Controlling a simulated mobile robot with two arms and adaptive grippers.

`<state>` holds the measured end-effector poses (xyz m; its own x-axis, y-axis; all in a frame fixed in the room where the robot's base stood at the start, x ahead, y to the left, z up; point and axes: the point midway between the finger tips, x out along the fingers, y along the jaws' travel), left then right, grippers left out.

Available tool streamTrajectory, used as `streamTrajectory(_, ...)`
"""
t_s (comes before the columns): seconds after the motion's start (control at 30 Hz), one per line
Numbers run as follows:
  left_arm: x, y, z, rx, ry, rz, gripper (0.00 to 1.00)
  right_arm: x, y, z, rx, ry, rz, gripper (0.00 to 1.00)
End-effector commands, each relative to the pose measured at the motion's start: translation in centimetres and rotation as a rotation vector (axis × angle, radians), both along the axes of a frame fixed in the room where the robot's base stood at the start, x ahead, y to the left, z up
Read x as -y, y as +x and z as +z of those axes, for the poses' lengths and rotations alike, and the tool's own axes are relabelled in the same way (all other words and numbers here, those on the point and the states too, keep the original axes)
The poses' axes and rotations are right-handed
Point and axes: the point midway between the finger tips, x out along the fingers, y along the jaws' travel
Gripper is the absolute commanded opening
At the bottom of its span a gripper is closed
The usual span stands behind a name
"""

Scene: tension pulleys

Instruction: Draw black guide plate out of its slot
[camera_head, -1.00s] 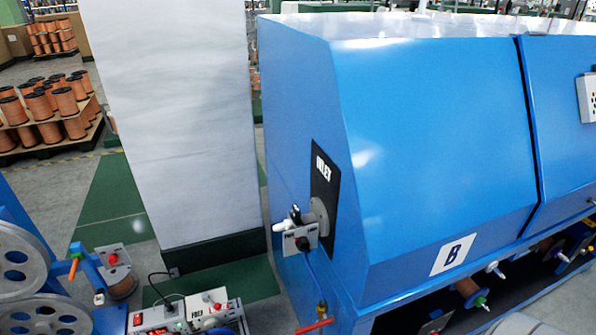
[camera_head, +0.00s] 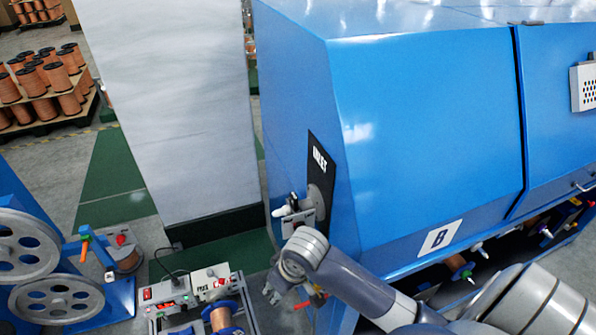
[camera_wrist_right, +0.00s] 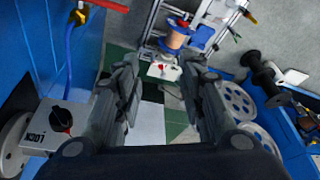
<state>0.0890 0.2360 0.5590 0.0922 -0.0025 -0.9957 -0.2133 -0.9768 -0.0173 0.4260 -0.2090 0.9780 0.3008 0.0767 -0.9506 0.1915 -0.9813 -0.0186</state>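A black plate lettered INLET (camera_head: 320,165) is on the end face of the blue machine (camera_head: 420,130); I cannot tell whether it is the guide plate. Below it, a small grey box (camera_head: 308,216) is partly hidden by my right arm. In the right wrist view, a white plate lettered LOCK (camera_wrist_right: 40,135) with a black knob (camera_wrist_right: 61,118) is at the left. My right gripper (camera_head: 275,291) is low beside the machine's end. Its fingers (camera_wrist_right: 160,90) are apart with nothing between them in the right wrist view. My left gripper is out of view.
A white pillar (camera_head: 175,100) stands left of the machine. A bench device with a copper spool (camera_head: 221,318) stands below. Grey wheels (camera_head: 25,245) on a blue frame are at the left. A red handle (camera_wrist_right: 108,5) and blue hose (camera_wrist_right: 70,45) are near my right gripper.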

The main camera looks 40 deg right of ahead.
Motion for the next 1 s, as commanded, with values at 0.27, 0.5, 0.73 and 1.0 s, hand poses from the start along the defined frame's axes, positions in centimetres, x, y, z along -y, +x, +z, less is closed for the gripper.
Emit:
streamTrajectory(0.27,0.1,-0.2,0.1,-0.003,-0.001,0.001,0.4,7.4,9.9,6.6,-0.013,-0.047,-0.16,0.37)
streamTrajectory(0.5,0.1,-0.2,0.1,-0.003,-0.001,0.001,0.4,14.0,14.8,13.3,-0.017,-0.035,-0.358,0.37)
streamTrajectory(0.73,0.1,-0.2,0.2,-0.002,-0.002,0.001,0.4,16.1,15.8,15.5,-0.019,-0.018,-0.43,0.37)
streamTrajectory(1.0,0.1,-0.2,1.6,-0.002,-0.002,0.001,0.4,16.3,16.8,12.2,-0.022,-0.017,-0.432,0.37)
